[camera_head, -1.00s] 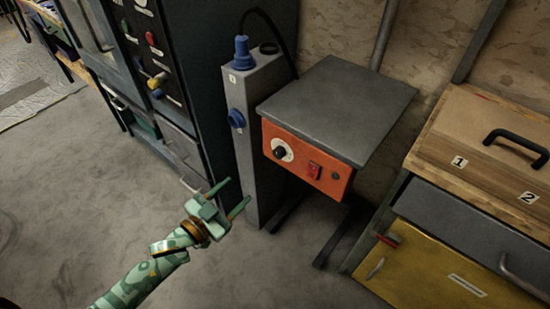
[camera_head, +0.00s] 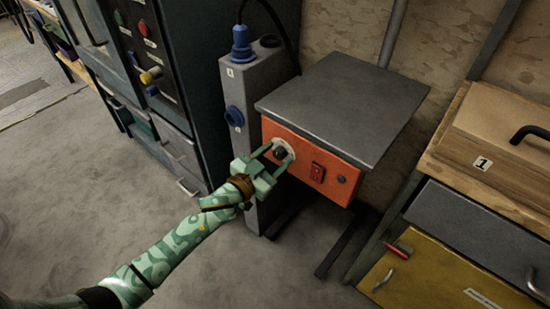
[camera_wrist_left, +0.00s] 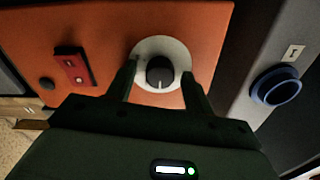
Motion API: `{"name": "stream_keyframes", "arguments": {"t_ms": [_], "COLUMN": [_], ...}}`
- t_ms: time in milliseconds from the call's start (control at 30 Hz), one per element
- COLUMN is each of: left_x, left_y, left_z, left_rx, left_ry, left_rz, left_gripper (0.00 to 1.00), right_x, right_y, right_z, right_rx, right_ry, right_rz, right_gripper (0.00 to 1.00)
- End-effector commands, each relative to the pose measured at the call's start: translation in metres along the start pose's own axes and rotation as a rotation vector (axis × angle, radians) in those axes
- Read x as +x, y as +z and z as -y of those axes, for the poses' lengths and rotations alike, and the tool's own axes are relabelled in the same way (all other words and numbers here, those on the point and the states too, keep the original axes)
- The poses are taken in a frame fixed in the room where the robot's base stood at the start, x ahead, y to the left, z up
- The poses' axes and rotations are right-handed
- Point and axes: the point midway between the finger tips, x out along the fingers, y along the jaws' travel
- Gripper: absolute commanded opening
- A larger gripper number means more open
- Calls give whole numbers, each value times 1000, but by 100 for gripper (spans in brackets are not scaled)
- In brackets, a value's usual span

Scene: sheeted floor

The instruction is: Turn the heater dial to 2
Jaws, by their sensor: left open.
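The heater is a box with a grey top (camera_head: 345,108) and an orange front panel (camera_head: 338,182). Its black dial (camera_head: 280,152) sits on a white round plate at the panel's left. In the left wrist view the dial (camera_wrist_left: 160,72) shows a pale pointer line toward the bottom of the picture; no numbers are legible. My left gripper (camera_head: 278,162) is open, with its fingers at either side of the dial. In the left wrist view the fingertips (camera_wrist_left: 160,74) straddle it with gaps showing on both sides. My right gripper is not in view.
A red switch (camera_head: 317,172) and a small black knob (camera_head: 342,180) are on the same panel. A grey post with a blue socket (camera_head: 234,117) stands close on the left. A wooden-topped cabinet (camera_head: 500,150) stands at the right.

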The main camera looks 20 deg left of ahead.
Motion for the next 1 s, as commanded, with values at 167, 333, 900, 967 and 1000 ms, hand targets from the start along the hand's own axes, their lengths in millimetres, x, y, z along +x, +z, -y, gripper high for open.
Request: {"name": "stream_keyframes", "arguments": {"t_ms": [167,333,900,967,1000], "left_x": [0,0,0,0,0], "left_y": [0,0,-1,-1,-1], "left_z": [0,0,-1,-1,-1], "left_rx": [0,0,129,174,207], "left_ry": [0,0,0,0,0], "left_rz": [0,0,-1,-1,-1], "left_gripper": [52,13,7,7,7], "right_x": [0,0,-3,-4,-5], "right_y": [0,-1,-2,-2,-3], "right_z": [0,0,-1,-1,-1], "right_rx": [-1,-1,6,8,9], "right_ry": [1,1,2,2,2], "right_rz": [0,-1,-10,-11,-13], "right_gripper": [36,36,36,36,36]}}
